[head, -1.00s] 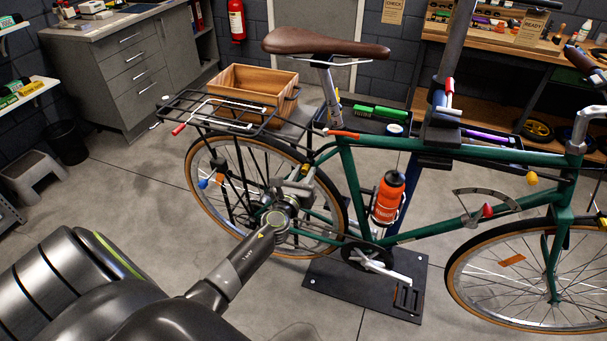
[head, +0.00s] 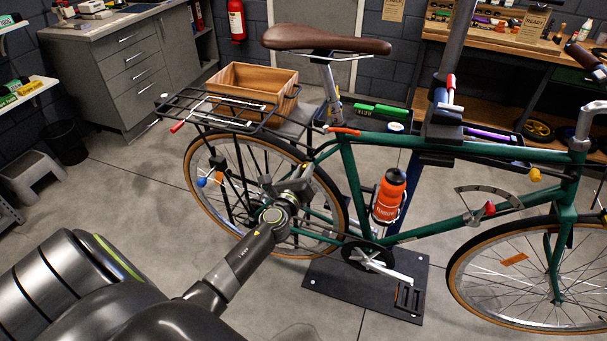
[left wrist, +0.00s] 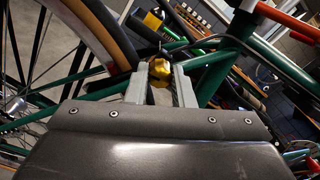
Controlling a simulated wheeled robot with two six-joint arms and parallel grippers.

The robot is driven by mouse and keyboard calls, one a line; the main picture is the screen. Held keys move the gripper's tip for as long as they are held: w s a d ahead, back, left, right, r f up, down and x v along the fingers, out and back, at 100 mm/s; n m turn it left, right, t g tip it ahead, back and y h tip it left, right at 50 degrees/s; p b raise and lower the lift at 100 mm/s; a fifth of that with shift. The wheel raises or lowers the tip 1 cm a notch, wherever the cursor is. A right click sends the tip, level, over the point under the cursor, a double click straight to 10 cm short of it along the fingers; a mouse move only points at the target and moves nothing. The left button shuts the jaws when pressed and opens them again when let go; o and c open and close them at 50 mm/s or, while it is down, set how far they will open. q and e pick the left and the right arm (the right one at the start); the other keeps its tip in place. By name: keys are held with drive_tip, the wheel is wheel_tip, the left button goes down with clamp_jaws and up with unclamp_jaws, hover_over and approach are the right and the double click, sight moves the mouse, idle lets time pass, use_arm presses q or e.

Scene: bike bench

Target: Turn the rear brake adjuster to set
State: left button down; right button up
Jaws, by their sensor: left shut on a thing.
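The green bicycle (head: 350,185) is held upright in a repair stand. My left gripper (head: 288,182) reaches in from the left to the rear wheel, near the upper rear part of the frame. In the left wrist view its two grey fingers (left wrist: 160,88) are shut on a small gold-yellow knob, the rear brake adjuster (left wrist: 160,70). The adjuster sits close to the rear tyre (left wrist: 105,35). In the head view the gripper hides most of the adjuster. My right gripper is not in view.
An orange bottle (head: 388,198) sits on the frame. A curved gauge (head: 488,190) with a red pointer is further right. A wooden crate (head: 250,80) stands behind.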

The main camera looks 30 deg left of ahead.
use_arm(q)
drive_tip(key=m+b, duration=1.5)
drive_tip(key=m, duration=1.7)
drive_tip(key=shift+a+f, duration=0.1)
drive_tip(key=shift+n, duration=1.2)
drive_tip(key=shift+n+b, duration=0.4)
drive_tip(key=shift+n, duration=0.8)
